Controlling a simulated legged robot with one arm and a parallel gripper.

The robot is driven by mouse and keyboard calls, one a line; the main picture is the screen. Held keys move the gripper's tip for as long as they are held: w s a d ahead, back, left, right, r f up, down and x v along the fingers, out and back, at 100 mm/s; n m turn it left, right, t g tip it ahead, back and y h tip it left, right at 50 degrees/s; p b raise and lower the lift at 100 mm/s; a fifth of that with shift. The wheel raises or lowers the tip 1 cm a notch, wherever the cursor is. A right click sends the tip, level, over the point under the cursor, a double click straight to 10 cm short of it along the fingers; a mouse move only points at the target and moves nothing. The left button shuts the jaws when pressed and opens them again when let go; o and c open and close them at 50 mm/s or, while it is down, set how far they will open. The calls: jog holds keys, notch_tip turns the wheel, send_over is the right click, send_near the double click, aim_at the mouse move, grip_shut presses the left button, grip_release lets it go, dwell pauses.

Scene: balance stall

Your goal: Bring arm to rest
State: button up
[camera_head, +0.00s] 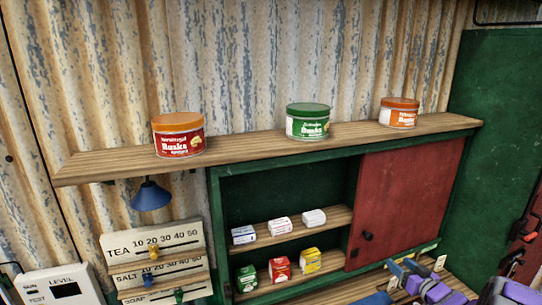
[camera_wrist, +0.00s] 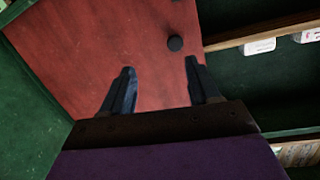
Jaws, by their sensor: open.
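My gripper (camera_head: 408,268) shows at the lower right of the head view, in front of the cabinet's lower right part. In the wrist view my gripper (camera_wrist: 160,68) has its two dark fingers spread apart with nothing between them. Behind them is the red sliding door (camera_wrist: 95,45) with its round black knob (camera_wrist: 175,44). The fingers do not appear to hold the knob. In the head view the red door (camera_head: 410,200) covers the right side of the cabinet, with the knob (camera_head: 368,236) at its left edge.
A wooden shelf (camera_head: 250,143) above holds red (camera_head: 179,140), green (camera_head: 308,124) and orange (camera_head: 398,115) tins. Several small boxes (camera_head: 281,268) stand in the open left side of the green cabinet (camera_head: 216,215). A blue lamp (camera_head: 151,196) hangs above a slider board (camera_head: 150,238) at left.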

jog(key=s+a+g+h+b, duration=0.1)
jog(key=s+a+g+b, duration=0.3)
jog(key=s+a, duration=0.6)
jog(key=s+a+f+g+h+b, duration=0.1)
jog(key=s+a+g+b, duration=0.3)
jog(key=s, duration=1.8)
jog(key=s+a+g+h+b, duration=0.1)
jog(key=s+a+g+b, duration=0.3)
jog(key=s+a+g, duration=0.5)
jog(key=s+a, duration=0.6)
jog(key=a, duration=0.2)
jog(key=shift+s+a+f+m+g, duration=0.35)
jog(key=shift+s+f+m+g, duration=0.05)
jog(key=shift+c, duration=0.2)
